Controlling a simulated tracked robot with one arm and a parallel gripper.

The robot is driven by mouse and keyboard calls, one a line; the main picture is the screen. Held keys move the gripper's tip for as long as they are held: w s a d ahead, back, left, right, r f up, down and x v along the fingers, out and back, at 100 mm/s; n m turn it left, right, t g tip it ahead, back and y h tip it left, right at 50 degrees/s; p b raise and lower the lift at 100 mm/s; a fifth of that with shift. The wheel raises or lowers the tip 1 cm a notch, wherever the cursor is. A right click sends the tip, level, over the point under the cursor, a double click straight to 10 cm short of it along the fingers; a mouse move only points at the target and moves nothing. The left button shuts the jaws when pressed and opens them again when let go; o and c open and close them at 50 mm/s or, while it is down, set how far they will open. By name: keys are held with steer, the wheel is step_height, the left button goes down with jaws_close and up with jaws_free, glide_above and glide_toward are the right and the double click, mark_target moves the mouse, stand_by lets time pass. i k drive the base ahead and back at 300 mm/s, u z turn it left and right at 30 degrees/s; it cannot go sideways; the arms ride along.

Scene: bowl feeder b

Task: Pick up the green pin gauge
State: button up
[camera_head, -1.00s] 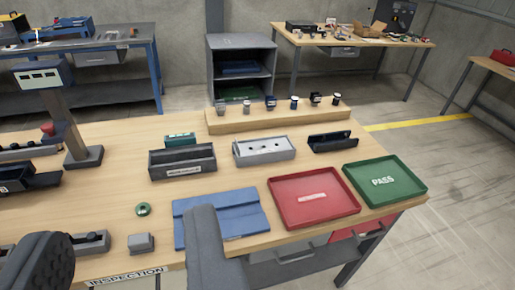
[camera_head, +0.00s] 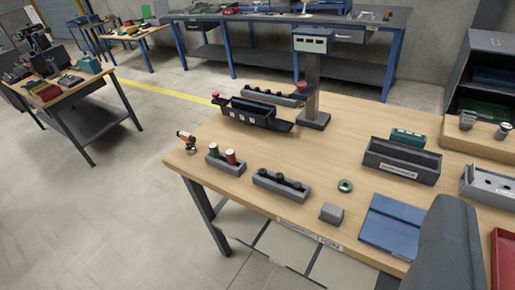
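A small block (camera_head: 225,166) near the table's left front edge holds two upright pieces, one with a green top and one with a red top. The green-topped one (camera_head: 213,150), on the left, looks like the green pin gauge. A green ring (camera_head: 345,186) lies flat further right on the tabletop. One dark grey part of my gripper (camera_head: 447,245) shows at the lower right, in front of a blue mat. Its other finger is out of view, so its opening cannot be judged. It is well apart from the green-topped piece.
A grey block with dark pieces (camera_head: 281,186) and a small grey block (camera_head: 331,213) stand along the front edge. A post with a display (camera_head: 311,80) and a black tray (camera_head: 257,118) stand behind. Bare wood (camera_head: 330,145) lies mid-table.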

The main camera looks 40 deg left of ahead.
mark_target(214, 148)
steer(key=z, duration=0.1)
steer(key=k, duration=0.4)
steer(key=u, duration=0.9)
steer(key=i, duration=1.7)
steer(key=u, duration=0.4)
